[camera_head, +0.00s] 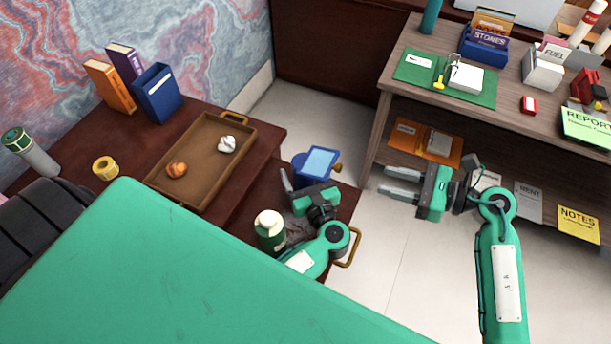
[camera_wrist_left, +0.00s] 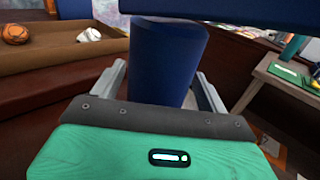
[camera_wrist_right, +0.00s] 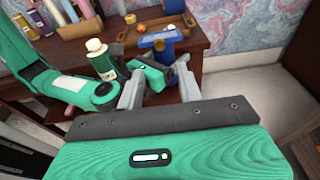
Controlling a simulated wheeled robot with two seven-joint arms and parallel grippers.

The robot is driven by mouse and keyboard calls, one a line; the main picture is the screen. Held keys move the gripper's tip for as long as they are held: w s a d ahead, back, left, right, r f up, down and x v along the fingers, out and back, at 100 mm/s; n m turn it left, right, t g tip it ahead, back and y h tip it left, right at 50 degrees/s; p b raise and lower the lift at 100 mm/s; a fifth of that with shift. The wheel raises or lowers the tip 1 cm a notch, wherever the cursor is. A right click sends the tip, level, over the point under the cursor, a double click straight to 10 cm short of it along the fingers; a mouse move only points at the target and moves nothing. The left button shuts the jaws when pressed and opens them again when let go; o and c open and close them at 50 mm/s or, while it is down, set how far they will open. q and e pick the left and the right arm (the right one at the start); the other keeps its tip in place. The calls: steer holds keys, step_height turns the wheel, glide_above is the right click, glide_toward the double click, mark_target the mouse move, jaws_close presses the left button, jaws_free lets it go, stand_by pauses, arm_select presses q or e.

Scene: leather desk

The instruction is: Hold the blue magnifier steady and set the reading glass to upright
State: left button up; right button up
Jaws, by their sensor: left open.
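The blue magnifier (camera_head: 300,171) stands on the lower dark wood surface beside the desk, with a brass knob (camera_head: 337,168) on its right side. Its pale reading glass (camera_head: 320,161) faces largely upward, tilted rather than upright. My left gripper (camera_head: 310,180) is open around the blue column (camera_wrist_left: 165,65), with a finger on each side; contact is unclear. The blue frame crosses the top of the left wrist view. My right gripper (camera_head: 386,181) is open and empty, to the right of the magnifier and apart from it. The magnifier also shows in the right wrist view (camera_wrist_right: 168,36).
A brown tray (camera_head: 243,158) with an orange ball and a white crumpled ball lies left of the magnifier. A green bottle (camera_head: 269,230) stands close to my left arm. A wooden desk (camera_head: 385,85) with a shelf is at the right. Floor lies between.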

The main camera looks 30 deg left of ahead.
mark_target(341, 168)
arm_select(q)
steer(key=c, duration=1.3)
arm_select(e)
steer(key=shift+o, duration=0.5)
steer(key=shift+s+d+f+m+t+y, duration=0.15)
steer(key=shift+d+f+m+t+y, duration=0.15)
steer(key=shift+d+f+m+y, duration=0.7)
steer(key=shift+m, duration=0.7)
steer(key=a, duration=1.1)
steer(key=shift+s+a, duration=0.1)
steer(key=shift+a, duration=0.2)
jaws_close()
